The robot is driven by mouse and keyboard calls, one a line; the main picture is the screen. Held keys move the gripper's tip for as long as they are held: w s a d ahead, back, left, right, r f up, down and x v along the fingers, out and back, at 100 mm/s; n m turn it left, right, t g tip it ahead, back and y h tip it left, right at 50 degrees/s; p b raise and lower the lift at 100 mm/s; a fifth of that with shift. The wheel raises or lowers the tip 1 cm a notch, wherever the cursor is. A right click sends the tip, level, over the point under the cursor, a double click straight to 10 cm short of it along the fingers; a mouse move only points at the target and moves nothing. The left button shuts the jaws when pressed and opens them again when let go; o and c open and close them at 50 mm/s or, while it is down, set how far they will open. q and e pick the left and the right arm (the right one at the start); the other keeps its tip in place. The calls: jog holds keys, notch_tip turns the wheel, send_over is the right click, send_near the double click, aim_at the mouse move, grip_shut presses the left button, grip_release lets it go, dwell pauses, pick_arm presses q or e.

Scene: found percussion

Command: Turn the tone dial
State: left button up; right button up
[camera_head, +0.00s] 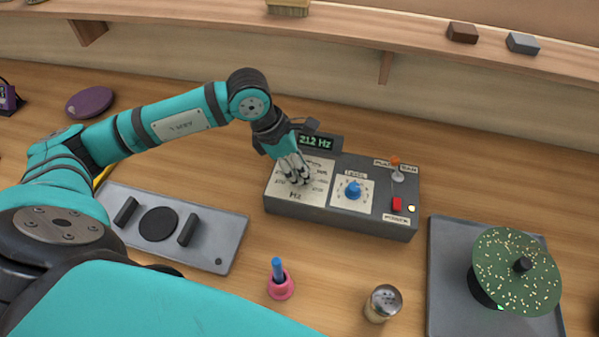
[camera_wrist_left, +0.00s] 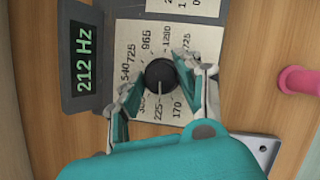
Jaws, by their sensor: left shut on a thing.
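The tone generator box (camera_head: 395,229) stands on the wooden bench, with a display (camera_head: 316,142) reading 212 Hz. My left gripper (camera_head: 297,181) reaches down onto its left panel. In the left wrist view a black dial (camera_wrist_left: 160,75) with a white pointer line sits between the two fingers of my left gripper (camera_wrist_left: 162,85), which are shut on it. The pointer lies near the 225 and 170 marks of the printed scale. The display also shows in the left wrist view (camera_wrist_left: 86,60). In the head view the fingers hide the dial. My right gripper is not in view.
A blue knob (camera_head: 353,189), an orange-tipped toggle (camera_head: 396,163) and a red switch (camera_head: 397,204) sit on the same box. A pink holder (camera_head: 281,287), a metal shaker (camera_head: 383,303) and a green speckled disc (camera_head: 517,270) stand in front. A shelf (camera_head: 330,29) runs behind.

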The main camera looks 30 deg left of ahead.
pick_arm(q)
jog(key=shift+m+b, duration=0.5)
jog(key=shift+m, duration=0.1)
jog(key=shift+r, duration=0.1)
jog(key=o, duration=1.1)
jog(key=shift+g, duration=0.3)
jog(key=v, duration=1.2)
